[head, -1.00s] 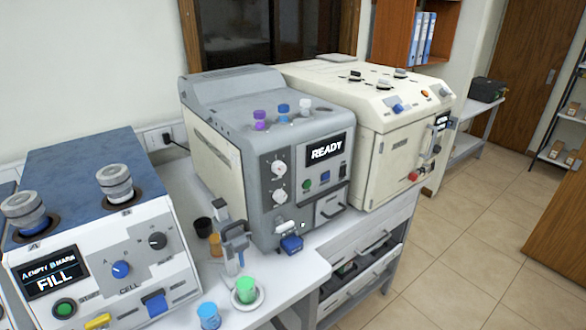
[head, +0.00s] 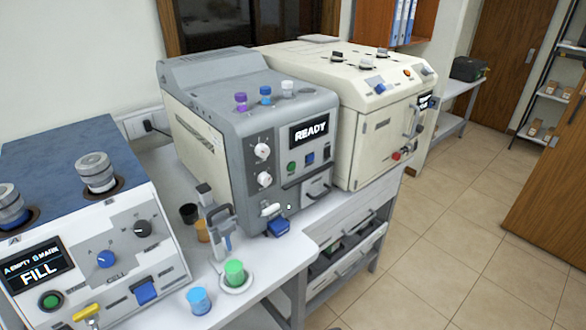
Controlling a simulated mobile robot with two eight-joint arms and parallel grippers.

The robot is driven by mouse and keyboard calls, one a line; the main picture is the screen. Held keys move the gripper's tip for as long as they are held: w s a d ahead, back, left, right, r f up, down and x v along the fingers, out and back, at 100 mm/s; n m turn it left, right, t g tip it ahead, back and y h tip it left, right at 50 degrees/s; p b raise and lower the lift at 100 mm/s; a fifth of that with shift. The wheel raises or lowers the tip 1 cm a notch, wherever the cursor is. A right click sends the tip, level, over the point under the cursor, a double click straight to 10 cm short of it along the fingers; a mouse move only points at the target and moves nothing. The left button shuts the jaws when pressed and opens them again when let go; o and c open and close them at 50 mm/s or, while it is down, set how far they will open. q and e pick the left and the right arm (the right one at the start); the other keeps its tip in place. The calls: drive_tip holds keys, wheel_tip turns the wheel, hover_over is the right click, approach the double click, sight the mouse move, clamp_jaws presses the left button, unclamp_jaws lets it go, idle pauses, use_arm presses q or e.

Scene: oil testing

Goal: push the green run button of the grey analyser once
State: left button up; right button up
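The grey analyser (head: 215,115) stands on the white bench in the middle of the head view. Nothing touches or covers the green button. Neither of my grippers shows in the head view.
A blue-topped machine (head: 70,165) showing FILL stands at left; a cream machine (head: 372,130) adjoins the analyser at right. A green cup (head: 234,271), a blue cup (head: 198,300) and a pipette-like holder (head: 220,232) are on the bench in front. Tiled floor (head: 450,260) is open at right.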

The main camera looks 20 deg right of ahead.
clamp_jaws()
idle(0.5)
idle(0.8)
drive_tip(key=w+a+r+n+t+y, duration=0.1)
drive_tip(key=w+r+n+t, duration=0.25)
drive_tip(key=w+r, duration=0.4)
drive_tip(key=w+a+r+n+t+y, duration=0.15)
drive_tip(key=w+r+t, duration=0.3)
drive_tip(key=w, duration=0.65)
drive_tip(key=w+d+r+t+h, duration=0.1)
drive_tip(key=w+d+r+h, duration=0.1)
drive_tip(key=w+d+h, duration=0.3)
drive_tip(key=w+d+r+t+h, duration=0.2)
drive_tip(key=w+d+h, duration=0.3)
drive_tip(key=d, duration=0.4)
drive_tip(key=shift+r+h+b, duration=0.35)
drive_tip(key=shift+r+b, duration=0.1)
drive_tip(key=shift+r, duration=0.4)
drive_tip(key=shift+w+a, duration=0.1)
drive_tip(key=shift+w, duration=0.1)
